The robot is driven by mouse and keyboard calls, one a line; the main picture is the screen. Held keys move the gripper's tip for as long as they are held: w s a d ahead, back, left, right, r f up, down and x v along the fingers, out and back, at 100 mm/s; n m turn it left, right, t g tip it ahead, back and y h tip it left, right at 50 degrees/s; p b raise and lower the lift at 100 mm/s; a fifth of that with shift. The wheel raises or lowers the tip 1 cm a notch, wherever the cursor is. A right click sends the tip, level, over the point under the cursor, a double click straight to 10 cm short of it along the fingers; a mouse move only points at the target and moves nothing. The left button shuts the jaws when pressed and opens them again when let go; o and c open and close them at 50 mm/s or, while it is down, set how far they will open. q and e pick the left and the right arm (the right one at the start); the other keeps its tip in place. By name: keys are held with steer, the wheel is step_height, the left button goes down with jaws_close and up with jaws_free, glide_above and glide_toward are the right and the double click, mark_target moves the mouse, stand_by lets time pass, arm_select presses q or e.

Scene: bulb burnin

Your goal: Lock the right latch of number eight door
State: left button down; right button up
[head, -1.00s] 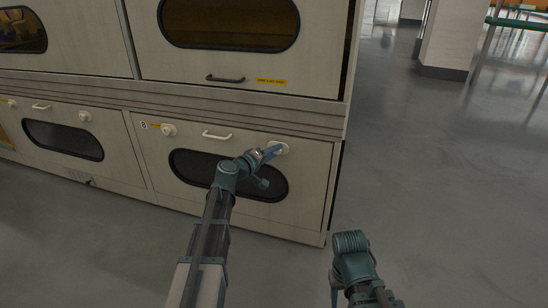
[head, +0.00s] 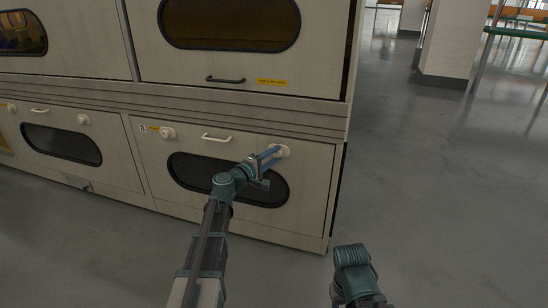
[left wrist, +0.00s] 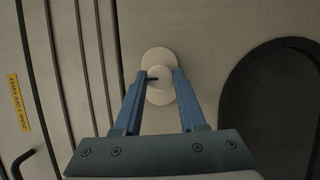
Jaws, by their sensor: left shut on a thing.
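The number eight door (head: 310,190) is the lower right door of the cabinet, marked with an "8" label, and looks closed. Its right latch (head: 284,151) is a pale round knob near the upper right corner. My left gripper (head: 277,152) is at this latch. In the left wrist view, the latch (left wrist: 160,60) shows as a pale disc and knob with a small dark mark, between the blue fingertips (left wrist: 157,84). The left gripper is shut on the knob. My right arm shows at the bottom right, but its fingertips cannot be made out.
The door's left latch (head: 168,133), pale handle (head: 216,138) and dark oval window (head: 190,172) are beside my left arm. An upper door with a dark handle (head: 225,79) is above. Open grey floor (head: 440,190) lies to the right, with a pillar (head: 450,40) farther back.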

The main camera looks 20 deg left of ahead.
arm_select(q)
steer(key=shift+c, duration=2.4)
jaws_free()
steer(key=v, duration=1.3)
steer(key=shift+s+a, duration=0.25)
steer(key=shift+s, duration=0.1)
steer(key=shift+f, duration=0.1)
